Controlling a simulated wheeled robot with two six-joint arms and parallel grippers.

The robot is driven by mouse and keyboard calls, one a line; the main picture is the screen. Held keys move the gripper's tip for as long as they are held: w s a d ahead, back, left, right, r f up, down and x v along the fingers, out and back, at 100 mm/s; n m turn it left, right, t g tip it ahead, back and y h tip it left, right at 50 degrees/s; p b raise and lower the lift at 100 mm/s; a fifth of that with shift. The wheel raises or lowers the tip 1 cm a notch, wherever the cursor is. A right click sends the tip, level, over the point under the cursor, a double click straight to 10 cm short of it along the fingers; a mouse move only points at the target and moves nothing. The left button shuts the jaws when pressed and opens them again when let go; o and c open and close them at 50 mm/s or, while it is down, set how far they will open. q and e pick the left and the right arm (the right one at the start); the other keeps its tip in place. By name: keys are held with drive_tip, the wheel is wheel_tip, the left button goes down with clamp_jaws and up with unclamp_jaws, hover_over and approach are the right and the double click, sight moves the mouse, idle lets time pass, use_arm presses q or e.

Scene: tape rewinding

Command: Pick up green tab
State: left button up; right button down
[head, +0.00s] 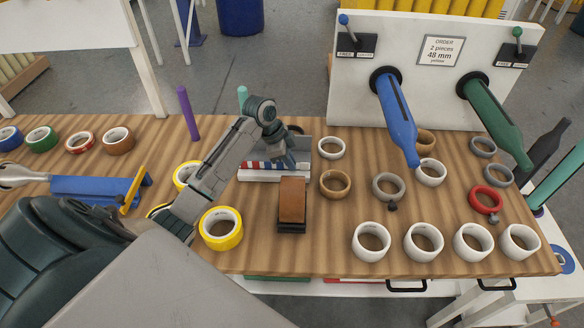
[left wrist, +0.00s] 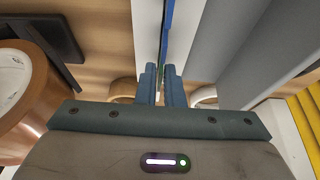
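My left gripper points down into the grey-white tray (head: 302,174), which holds red, white and blue pieces. In the left wrist view the fingers of my left gripper (left wrist: 162,80) are close together with a narrow gap. I cannot tell whether they touch the tab. My right gripper is not in view.
A brown block on a dark base (head: 292,203) stands in front of the tray. Yellow tape rolls (head: 221,228) lie to the left, and several white rolls (head: 371,241) lie at the front right. A blue spindle (head: 397,120) and a green spindle (head: 495,122) stick out at right.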

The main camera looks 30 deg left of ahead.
use_arm(q)
clamp_jaws()
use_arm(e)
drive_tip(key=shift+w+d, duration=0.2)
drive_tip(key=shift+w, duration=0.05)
